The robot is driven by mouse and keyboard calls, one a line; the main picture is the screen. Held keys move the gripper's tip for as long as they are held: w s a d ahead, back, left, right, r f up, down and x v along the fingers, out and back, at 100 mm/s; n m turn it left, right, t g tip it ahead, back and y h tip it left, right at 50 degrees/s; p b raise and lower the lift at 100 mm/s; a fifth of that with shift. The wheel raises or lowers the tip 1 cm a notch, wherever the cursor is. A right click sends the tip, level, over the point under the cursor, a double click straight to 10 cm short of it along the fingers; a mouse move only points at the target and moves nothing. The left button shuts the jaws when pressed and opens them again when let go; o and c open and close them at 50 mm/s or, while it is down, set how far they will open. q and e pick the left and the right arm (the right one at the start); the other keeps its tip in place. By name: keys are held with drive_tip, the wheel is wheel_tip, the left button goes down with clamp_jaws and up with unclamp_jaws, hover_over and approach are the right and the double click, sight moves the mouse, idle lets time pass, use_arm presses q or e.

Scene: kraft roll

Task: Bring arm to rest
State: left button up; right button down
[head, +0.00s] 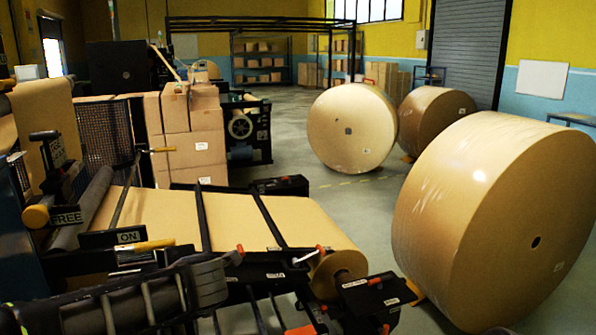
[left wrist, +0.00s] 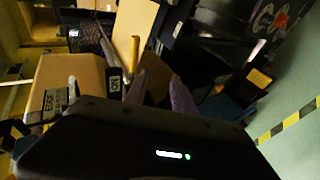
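My left gripper (left wrist: 158,92) shows in the left wrist view as two pale purple-grey fingers above the dark gripper body. The fingers stand apart, with brown material seen in the gap and nothing clearly held. A yellow handle (left wrist: 135,48) stands beyond the fingers, apart from them as far as I can tell. In the head view a dark arm (head: 125,305), which seems to be my left one, lies low along the bottom left, in front of the machine. Its fingertips cannot be made out there. My right gripper is in neither view.
A machine with a kraft paper web (head: 160,215) fills the left and centre, with yellow-handled levers and an ON label (head: 129,236). Stacked cartons (head: 192,130) stand behind it. A large kraft roll (head: 470,210) stands close at right. Open floor (head: 355,215) lies between.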

use_arm(q)
drive_tip(key=w+d+f+m+t+h, duration=0.3)
drive_tip(key=w+d+f+m+h, duration=0.15)
drive_tip(key=d+f+m, duration=0.3)
drive_tip(key=s+d+f+m+g+h, duration=0.1)
drive_tip(key=s+d+f+m, duration=0.15)
drive_tip(key=f, duration=0.45)
drive_tip(key=s+d+f+m+g+h, duration=0.1)
drive_tip(key=s+d+f+m+h, duration=0.1)
drive_tip(key=f+m, duration=0.35)
drive_tip(key=s+d+f+m+g+h, duration=0.1)
drive_tip(key=s+d+f+g, duration=0.1)
drive_tip(key=f, duration=0.6)
drive_tip(key=s+d+f+m+g+h, duration=0.1)
drive_tip(key=s+f+g, duration=0.3)
drive_tip(key=s+f, duration=0.7)
drive_tip(key=s+d+f+m+g+h+b, duration=0.1)
drive_tip(key=s+f+m+g, duration=0.3)
drive_tip(key=s+f, duration=0.8)
drive_tip(key=s, duration=0.5)
drive_tip(key=shift+s+d, duration=0.2)
drive_tip(key=shift+s, duration=0.1)
